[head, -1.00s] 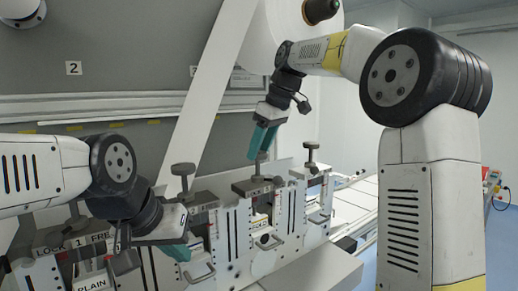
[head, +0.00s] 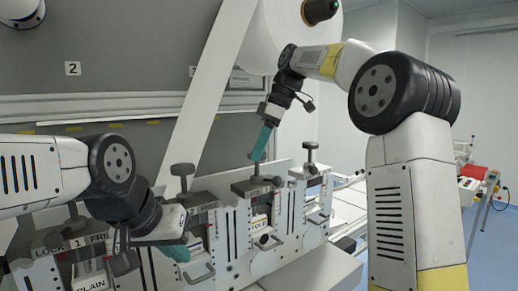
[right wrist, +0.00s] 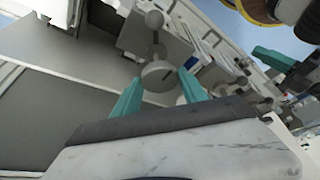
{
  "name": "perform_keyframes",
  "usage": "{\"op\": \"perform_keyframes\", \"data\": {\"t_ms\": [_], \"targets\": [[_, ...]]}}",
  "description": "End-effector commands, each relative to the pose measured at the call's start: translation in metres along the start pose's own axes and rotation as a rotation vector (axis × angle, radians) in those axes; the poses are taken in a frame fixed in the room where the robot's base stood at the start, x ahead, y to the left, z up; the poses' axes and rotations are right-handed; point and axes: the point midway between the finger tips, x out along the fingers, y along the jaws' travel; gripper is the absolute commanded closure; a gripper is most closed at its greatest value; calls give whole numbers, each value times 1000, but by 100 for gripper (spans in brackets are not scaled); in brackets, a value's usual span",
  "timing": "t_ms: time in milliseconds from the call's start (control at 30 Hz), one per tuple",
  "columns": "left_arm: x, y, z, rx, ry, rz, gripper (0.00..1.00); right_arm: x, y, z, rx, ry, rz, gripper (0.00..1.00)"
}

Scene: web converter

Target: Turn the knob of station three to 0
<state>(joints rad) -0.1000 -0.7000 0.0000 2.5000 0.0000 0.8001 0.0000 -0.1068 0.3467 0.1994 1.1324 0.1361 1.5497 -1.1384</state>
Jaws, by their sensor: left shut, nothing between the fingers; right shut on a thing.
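My right gripper (head: 259,148) points down over the third station from the left, with its teal fingertips at the top of that station's knob (head: 257,170). The right wrist view shows the round grey knob (right wrist: 158,76) between the two fingers, which are shut on it. The station's top plate (head: 256,187) carries lettering too small to read, so the knob's setting cannot be told. My left gripper (head: 178,251) is shut and empty, low in front of the stations to the left of station three.
A T-shaped knob (head: 183,171) stands on the station to the left and another knob (head: 311,151) on the station to the right. A white web (head: 208,90) runs down behind from a large roll (head: 285,35). A label reading PLAIN (head: 90,284) is at lower left.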

Motion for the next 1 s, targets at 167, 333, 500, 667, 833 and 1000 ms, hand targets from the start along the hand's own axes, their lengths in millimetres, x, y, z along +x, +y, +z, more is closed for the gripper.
{"op": "perform_keyframes", "data": {"t_ms": [167, 333, 500, 667, 833, 1000], "targets": [[0, 0, 0, 0, 0, 0, 100, 2, 0, 1, 0, -3, -4, 90], [0, 0, 0, 0, 0, 0, 100, 1, 0, 1, 1, -2, -3, 28], [0, 0, 0, 0, 0, 0, 100, 1, 0, 0, 1, -1, -1, 28], [0, 0, 0, 0, 0, 0, 100, -2, 0, 0, 1, 0, 0, 28], [0, 0, 0, 0, 0, 0, 100, -22, 1, 0, 1, 1, 3, 28], [0, 0, 0, 0, 0, 0, 100, -51, 1, 0, 2, 0, 2, 28]]}}
